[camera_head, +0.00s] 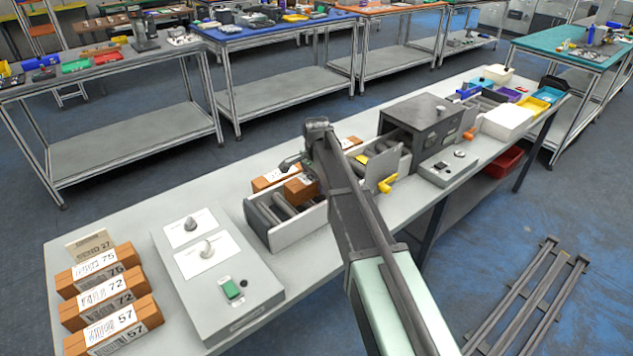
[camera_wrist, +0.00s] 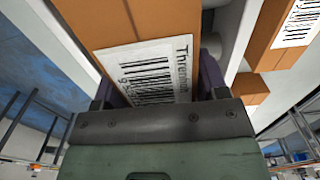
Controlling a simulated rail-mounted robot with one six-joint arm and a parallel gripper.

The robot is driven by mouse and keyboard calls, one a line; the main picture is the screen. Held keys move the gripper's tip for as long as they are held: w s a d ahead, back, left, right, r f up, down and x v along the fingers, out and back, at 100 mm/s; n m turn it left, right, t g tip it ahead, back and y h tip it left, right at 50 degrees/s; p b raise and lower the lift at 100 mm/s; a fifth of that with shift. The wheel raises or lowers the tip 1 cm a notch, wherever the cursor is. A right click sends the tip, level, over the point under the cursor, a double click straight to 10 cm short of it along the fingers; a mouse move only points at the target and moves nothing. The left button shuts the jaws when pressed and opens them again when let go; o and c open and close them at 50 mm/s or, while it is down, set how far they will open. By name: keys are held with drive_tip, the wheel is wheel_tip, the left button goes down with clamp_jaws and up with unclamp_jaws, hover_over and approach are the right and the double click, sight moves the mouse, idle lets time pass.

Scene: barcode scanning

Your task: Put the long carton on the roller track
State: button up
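An orange-brown carton (camera_wrist: 130,22) with a white barcode label sits between the two fingers of my gripper (camera_wrist: 158,88) in the wrist view. The fingers lie along both its sides, and its far end runs out of the picture. In the head view the same carton (camera_head: 300,189) is at the roller track (camera_head: 306,229), over its rollers at the right part. Whether it touches the rollers cannot be told. My gripper (camera_head: 305,170) is partly hidden behind my arm there.
Another carton (camera_head: 264,183) lies behind the track, and one more (camera_head: 352,142) farther right. Several numbered cartons (camera_head: 108,298) stand at the left by a sign (camera_head: 90,244). A control box (camera_head: 215,275) is left of the track, a dark scanner housing (camera_head: 420,120) right of it.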

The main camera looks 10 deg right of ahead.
drive_tip(key=shift+o, duration=1.4)
wheel_tip(320, 180, up, 13)
drive_tip(key=p, duration=1.3)
drive_tip(key=s+n, duration=1.2)
drive_tip(key=s, duration=1.6)
drive_tip(key=shift+s+f+n+b, duration=0.3)
drive_tip(key=shift+s+n, duration=0.05)
drive_tip(key=shift+n, duration=0.05)
